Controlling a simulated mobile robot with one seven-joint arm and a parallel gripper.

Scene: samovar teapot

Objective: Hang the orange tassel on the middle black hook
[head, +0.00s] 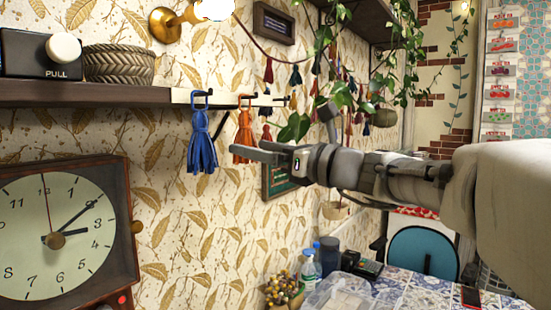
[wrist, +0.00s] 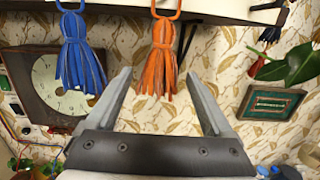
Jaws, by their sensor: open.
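The orange tassel (head: 244,130) hangs upright by its orange loop below the shelf edge, apparently on the middle black hook (head: 255,94); the exact contact is too small to tell. It also shows in the wrist view (wrist: 160,62). The blue tassel (head: 202,142) hangs from the left black hook (head: 202,93) and shows at the left in the wrist view (wrist: 80,55). My gripper (head: 247,149) is open and empty, its tips close to the orange tassel's lower strands. In the wrist view the fingers (wrist: 160,76) stand apart on either side of the strands.
A large clock (head: 60,230) stands at lower left. A third hook (head: 284,99) is to the right, near hanging leaves (head: 295,128). A framed green board (wrist: 270,103) is on the wall.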

